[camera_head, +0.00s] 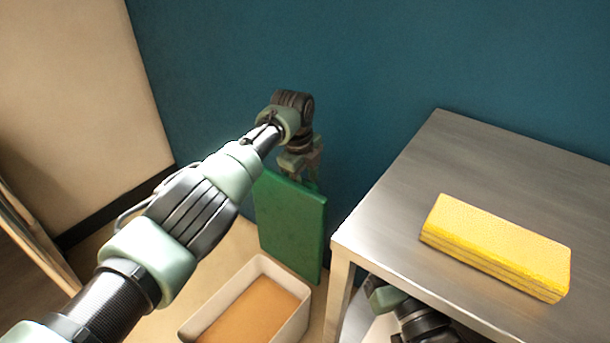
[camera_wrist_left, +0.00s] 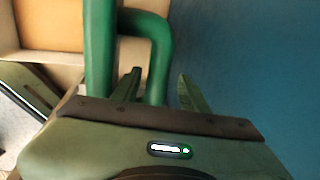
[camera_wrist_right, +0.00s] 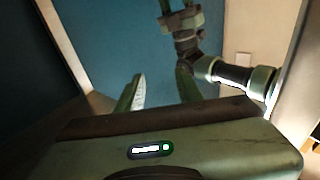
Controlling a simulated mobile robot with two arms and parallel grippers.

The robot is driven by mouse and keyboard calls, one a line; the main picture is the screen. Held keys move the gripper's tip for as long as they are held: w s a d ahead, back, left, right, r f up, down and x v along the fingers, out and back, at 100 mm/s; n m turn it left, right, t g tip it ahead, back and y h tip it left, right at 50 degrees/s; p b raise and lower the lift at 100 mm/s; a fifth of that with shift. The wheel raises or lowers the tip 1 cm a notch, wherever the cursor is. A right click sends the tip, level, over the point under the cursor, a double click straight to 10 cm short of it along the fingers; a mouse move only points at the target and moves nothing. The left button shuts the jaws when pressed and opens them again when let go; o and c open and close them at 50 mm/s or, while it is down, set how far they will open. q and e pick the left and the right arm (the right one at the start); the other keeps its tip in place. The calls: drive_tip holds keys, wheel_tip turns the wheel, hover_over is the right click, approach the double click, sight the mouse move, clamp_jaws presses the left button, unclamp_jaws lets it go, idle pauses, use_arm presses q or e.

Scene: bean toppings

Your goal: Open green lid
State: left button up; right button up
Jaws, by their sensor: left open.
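The green lid (camera_head: 290,225) stands upright behind a white bin (camera_head: 237,283) with an orange-brown inside. My left gripper (camera_head: 314,172) is at the lid's top edge, pointing down. In the left wrist view the fingers of my left gripper (camera_wrist_left: 160,85) are apart.
A metal table (camera_head: 400,200) stands at the right, with a yellow block (camera_head: 497,247) on top. The blue wall (camera_head: 380,60) is close behind the lid and my left gripper. The lid's right edge is close to the table's corner.

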use_arm(q)
drive_tip(key=r+p, duration=0.2)
drive_tip(key=r, duration=0.1)
drive_tip(key=shift+s+a+r, duration=0.1)
drive_tip(key=shift+s+a, duration=0.1)
drive_tip(key=r, duration=0.1)
drive_tip(key=r+p, duration=0.1)
drive_tip(key=r, duration=0.2)
drive_tip(key=shift+s+a+r, duration=0.15)
drive_tip(key=shift+s+a, duration=0.1)
drive_tip(key=shift+s, duration=0.15)
use_arm(e)
drive_tip(key=s+d+f+g+h, duration=0.1)
drive_tip(key=s+f+g, duration=0.1)
drive_tip(key=f, duration=0.3)
drive_tip(key=s+d+f+g+h, duration=0.1)
drive_tip(key=s+f+g, duration=0.1)
drive_tip(key=f+g, duration=0.2)
drive_tip(key=s+d+f+g+h, duration=0.1)
drive_tip(key=s+f+g, duration=0.1)
drive_tip(key=f, duration=0.4)
drive_tip(key=shift+s+d+g, duration=0.15)
drive_tip(key=shift+d+g, duration=0.25)
drive_tip(key=shift+g, duration=0.3)
